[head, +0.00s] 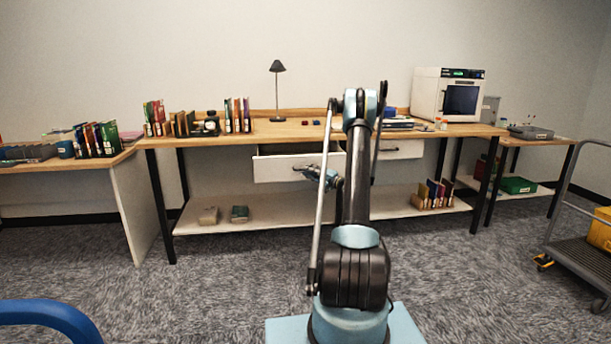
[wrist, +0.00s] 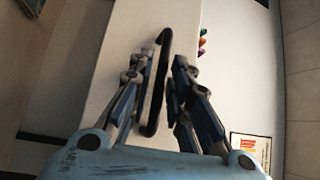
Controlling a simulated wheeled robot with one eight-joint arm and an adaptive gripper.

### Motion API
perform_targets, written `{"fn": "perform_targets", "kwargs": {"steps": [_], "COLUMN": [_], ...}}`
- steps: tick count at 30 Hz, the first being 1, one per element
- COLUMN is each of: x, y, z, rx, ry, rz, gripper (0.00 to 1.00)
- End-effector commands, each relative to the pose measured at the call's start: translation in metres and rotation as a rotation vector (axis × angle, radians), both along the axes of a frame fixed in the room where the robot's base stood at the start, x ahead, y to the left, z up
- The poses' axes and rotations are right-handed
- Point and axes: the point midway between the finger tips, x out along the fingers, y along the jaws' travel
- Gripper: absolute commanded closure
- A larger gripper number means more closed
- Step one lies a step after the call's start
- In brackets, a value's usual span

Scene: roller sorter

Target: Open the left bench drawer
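The left bench drawer (head: 275,170) is pulled partly out from under the bench top, and its dark inside shows above the white front. Its front also shows in the wrist view (wrist: 120,55). The black bar handle (wrist: 163,50) runs between the fingers of my gripper (wrist: 162,85), which are closed in around it. In the head view my gripper (head: 312,172) is at the drawer front by the handle; my arm covers the drawer's right end.
The wooden bench top (head: 290,130) carries books, a lamp (head: 277,80) and a white oven-like device (head: 448,95). The right drawer (head: 402,149) looks shut. A lower shelf (head: 270,221) holds small boxes. A cart (head: 580,255) stands at right. Open carpet lies in front.

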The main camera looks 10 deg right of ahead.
Motion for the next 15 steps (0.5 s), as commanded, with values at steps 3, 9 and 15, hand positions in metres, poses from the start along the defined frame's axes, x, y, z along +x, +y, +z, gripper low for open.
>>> {"fn": "perform_targets", "kwargs": {"steps": [3, 9, 15], "x": [-0.001, -0.011, -0.036], "y": [0.000, -0.012, -0.038], "z": [0.000, -0.002, -0.007], "rx": [0.001, 0.001, 0.000], "ry": [-0.001, -0.001, 0.000], "rz": [0.001, 0.000, -0.002], "gripper": [0.82, 0.82, 0.82]}}
